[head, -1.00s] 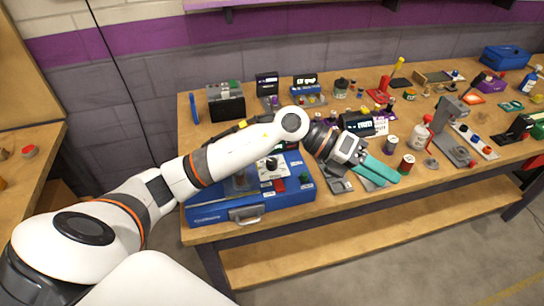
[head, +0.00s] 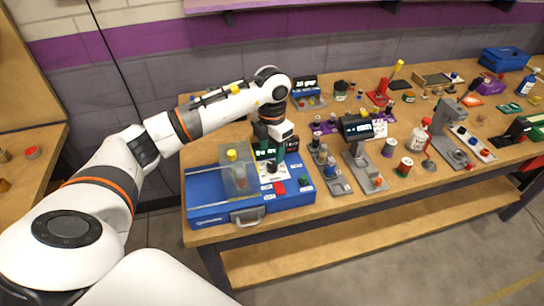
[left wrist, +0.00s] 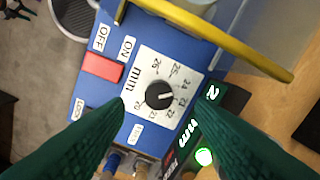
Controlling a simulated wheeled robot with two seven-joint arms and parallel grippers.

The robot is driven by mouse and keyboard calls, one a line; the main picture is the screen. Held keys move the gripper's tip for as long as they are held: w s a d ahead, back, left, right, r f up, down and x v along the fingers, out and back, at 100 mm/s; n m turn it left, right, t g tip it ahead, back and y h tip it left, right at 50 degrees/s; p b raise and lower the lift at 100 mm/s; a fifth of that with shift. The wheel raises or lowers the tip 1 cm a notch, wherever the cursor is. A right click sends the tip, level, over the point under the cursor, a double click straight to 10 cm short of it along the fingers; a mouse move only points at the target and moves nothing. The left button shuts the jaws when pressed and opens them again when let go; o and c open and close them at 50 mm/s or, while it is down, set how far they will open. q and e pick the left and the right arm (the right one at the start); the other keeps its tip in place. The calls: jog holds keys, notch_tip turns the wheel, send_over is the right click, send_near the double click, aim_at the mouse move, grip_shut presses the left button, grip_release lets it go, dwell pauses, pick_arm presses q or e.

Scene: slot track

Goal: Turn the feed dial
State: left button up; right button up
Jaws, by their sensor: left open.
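The feed dial is a round black knob (left wrist: 159,95) with a white mark, on a white scale plate with "mm" and numbers in the twenties. Its mark points right in the left wrist view. The plate (head: 271,170) sits on the blue machine (head: 207,210) in the head view. My left gripper (head: 277,157) points down over the dial. It is open, its two green fingers on either side of the knob in the left wrist view (left wrist: 157,105), apart from it as far as I can tell. My right gripper is not in view.
A red switch (left wrist: 102,67) marked ON and OFF sits beside the plate. A yellow bar (left wrist: 215,40) crosses above the dial. Small fixtures (head: 334,172) stand right of the machine.

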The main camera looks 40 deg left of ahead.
aim_at(272, 164)
pick_arm(q)
jog(key=shift+f+p, duration=0.35)
jog(key=shift+f, duration=1.9)
jog(key=shift+c, duration=0.2)
jog(key=c, duration=0.9)
jog(key=shift+c, duration=0.2)
jog(key=m+b, duration=0.3)
jog(key=shift+f, duration=0.15)
jog(key=shift+m+b, duration=1.5)
jog(key=shift+m, duration=0.9)
jog(key=shift+r, duration=0.2)
